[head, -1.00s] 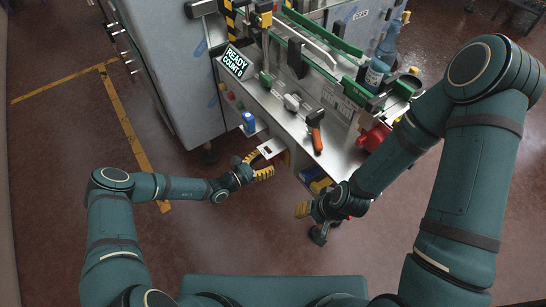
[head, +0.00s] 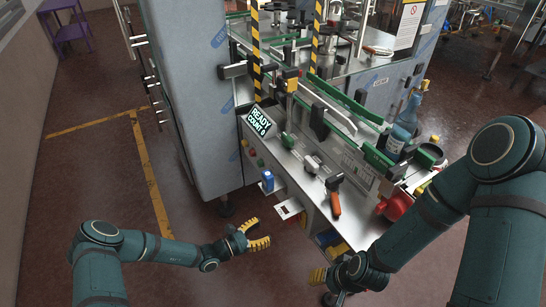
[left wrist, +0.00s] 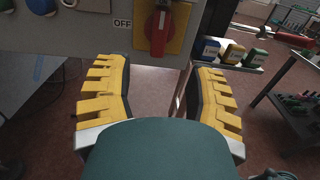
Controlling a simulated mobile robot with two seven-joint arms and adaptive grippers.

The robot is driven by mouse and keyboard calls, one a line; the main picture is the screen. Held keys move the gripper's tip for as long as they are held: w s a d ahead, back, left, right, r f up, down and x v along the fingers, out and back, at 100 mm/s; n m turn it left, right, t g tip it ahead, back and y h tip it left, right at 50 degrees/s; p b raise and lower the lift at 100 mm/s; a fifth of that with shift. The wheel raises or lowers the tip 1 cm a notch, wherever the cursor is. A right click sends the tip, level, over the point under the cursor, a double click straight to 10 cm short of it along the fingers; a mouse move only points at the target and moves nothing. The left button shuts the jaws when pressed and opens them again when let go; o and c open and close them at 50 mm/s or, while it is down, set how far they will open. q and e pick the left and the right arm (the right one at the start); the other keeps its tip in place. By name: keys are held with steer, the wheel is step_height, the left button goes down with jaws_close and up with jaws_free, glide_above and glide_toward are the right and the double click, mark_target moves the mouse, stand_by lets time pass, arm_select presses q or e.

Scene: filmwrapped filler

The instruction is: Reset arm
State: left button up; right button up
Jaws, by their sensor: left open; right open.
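My left gripper (head: 258,234) has yellow fingers and is open and empty in the head view. It is over the floor, just in front of the machine's near end. In the left wrist view its two yellow fingers (left wrist: 160,95) stand wide apart with nothing between them. My right gripper (head: 318,275) is open, low in front of the machine's right part; its forearm partly hides it, and I see nothing held in it.
A red rotary switch (left wrist: 160,27) on a yellow plate faces the left gripper. A white card (head: 288,208) and a blue item (head: 268,180) sit at the machine's front. An orange-handled tool (head: 335,203) and a blue bottle (head: 402,128) are on the machine.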

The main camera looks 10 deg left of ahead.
arm_select(q)
steer(key=s+d+f+m+g+y+b, duration=0.1)
steer(key=s+d+f+m+g+y, duration=0.15)
steer(key=s+m+g, duration=0.4)
steer(key=s+d+f+m+g+y+b, duration=0.1)
steer(key=s+d+m+g, duration=0.2)
steer(key=s+m+g, duration=0.4)
steer(key=s+a+r+m+t+y+b, duration=0.3)
steer(key=s+a+r+m+t+y, duration=0.2)
steer(key=m, duration=0.4)
steer(key=shift+a+m+y, duration=0.35)
steer(key=shift+a+y, duration=0.2)
steer(key=shift+y, duration=0.6)
steer(key=shift+o, duration=0.2)
